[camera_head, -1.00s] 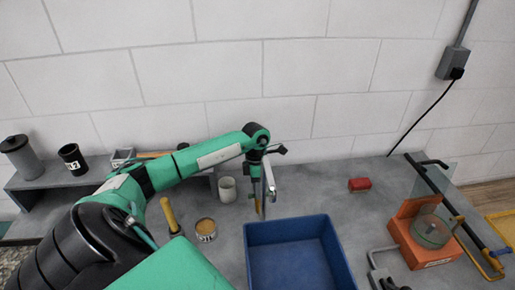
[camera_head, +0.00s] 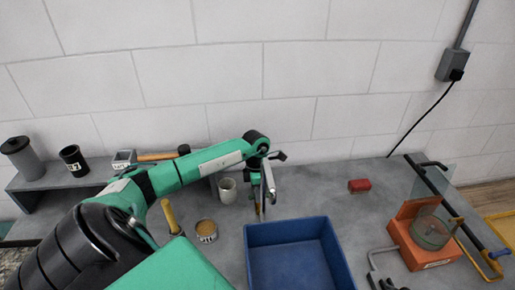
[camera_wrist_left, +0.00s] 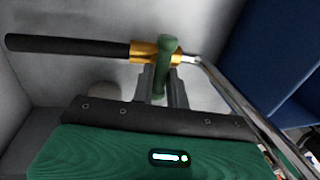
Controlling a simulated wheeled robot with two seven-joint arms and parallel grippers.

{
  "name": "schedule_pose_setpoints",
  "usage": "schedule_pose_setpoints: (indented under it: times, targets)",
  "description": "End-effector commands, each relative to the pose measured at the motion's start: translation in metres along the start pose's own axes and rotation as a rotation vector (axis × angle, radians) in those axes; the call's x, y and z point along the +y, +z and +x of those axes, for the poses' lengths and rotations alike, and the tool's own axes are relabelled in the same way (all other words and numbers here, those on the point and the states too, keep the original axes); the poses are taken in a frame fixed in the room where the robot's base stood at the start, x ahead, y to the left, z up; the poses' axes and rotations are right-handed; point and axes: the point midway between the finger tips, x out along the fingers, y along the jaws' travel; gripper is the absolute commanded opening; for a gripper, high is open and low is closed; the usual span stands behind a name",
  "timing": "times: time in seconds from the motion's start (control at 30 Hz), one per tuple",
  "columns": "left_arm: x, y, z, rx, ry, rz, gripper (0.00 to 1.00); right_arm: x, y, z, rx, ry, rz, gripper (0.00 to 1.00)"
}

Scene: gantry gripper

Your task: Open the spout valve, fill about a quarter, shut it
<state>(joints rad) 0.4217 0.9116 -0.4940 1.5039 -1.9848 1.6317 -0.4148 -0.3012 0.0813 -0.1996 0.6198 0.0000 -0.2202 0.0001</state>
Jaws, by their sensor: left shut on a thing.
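My left gripper (camera_head: 261,190) reaches down at the spout by the wall. In the left wrist view its fingers (camera_wrist_left: 166,92) are shut on the green valve lever (camera_wrist_left: 164,62), which stands across a brass valve body (camera_wrist_left: 148,52). A black-sleeved pipe (camera_wrist_left: 70,46) runs left from the brass body. The chrome spout (camera_wrist_left: 240,100) bends away to the right; it also shows in the head view (camera_head: 269,180). A blue bin (camera_head: 300,231) stands open just in front of the spout. I see no liquid in it or stream into it. My right gripper is out of view.
A grey-white cup (camera_head: 227,190), a tin (camera_head: 207,230) and a yellow-handled tool (camera_head: 169,215) stand left of the spout. A red block (camera_head: 359,185) lies at the back right. An orange stand (camera_head: 420,250) with a glass dish is at the right. Counter between is clear.

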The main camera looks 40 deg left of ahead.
Motion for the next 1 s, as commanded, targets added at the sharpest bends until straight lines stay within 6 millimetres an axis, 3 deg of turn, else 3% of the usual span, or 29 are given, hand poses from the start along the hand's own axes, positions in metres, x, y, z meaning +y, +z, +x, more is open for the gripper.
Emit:
schedule_pose_setpoints:
  times: [0.37,1.0]
  targets:
    - [-0.001,-0.001,0.003,-0.04,0.0,-0.204,0.0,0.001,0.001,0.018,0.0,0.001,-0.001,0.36]
    - [-0.005,0.0,0.004,-0.16,0.0,-0.796,0.0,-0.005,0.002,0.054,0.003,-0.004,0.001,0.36]
